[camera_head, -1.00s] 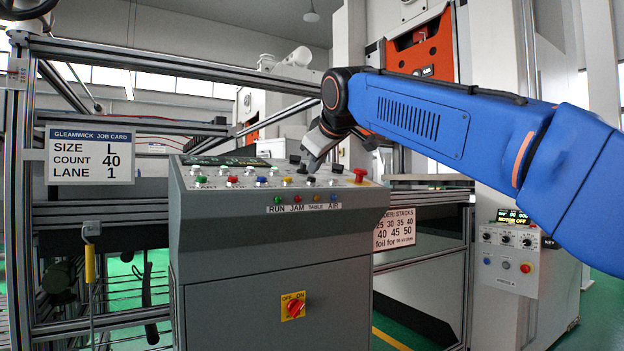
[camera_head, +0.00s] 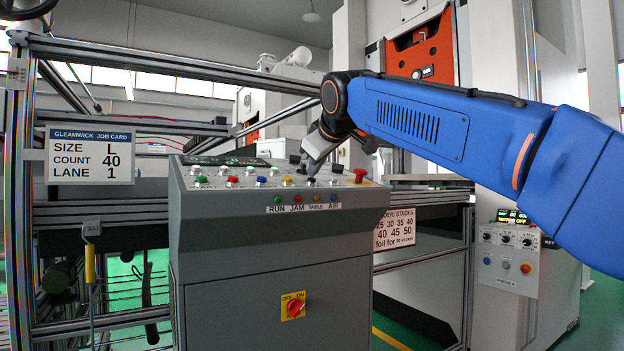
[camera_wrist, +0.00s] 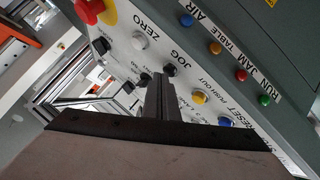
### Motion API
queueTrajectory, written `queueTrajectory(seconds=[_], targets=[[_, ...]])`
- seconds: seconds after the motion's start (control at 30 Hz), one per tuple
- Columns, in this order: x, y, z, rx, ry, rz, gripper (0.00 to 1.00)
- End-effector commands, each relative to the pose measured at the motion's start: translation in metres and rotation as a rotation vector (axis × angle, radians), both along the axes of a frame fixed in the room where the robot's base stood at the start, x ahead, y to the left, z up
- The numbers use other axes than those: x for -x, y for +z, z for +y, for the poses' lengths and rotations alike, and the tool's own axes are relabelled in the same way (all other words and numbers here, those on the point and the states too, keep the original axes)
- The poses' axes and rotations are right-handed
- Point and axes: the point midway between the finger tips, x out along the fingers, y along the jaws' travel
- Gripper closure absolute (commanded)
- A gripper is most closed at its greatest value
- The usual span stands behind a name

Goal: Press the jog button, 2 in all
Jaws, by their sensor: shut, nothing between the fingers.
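The jog button (camera_wrist: 170,69) is a small black button beside the word JOG in the wrist view. In the head view the jog button (camera_head: 311,182) is on the sloped top of the grey console, right under my fingertips. My gripper (camera_head: 313,171) reaches down from the right and is shut and empty. In the wrist view the shut fingertips (camera_wrist: 160,80) point at the panel close beside the jog button. I cannot tell whether they touch it.
On the same panel are the white ZERO button (camera_wrist: 139,40), a yellow button (camera_wrist: 199,97), a blue button (camera_wrist: 225,122) and a red mushroom button (camera_head: 360,174). The grey console (camera_head: 270,240) has a rotary switch (camera_head: 293,307) on its front. A job card (camera_head: 90,155) hangs at left.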

Motion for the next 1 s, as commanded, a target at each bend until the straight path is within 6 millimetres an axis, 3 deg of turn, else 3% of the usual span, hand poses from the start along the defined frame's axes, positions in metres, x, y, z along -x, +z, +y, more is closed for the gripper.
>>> queueTrajectory(seconds=[0.7,1.0], targets=[[-0.001,-0.004,0.001,0.001,-0.001,0.001,1.00],[0.001,0.007,-0.001,-0.001,-0.001,-0.001,1.00]])
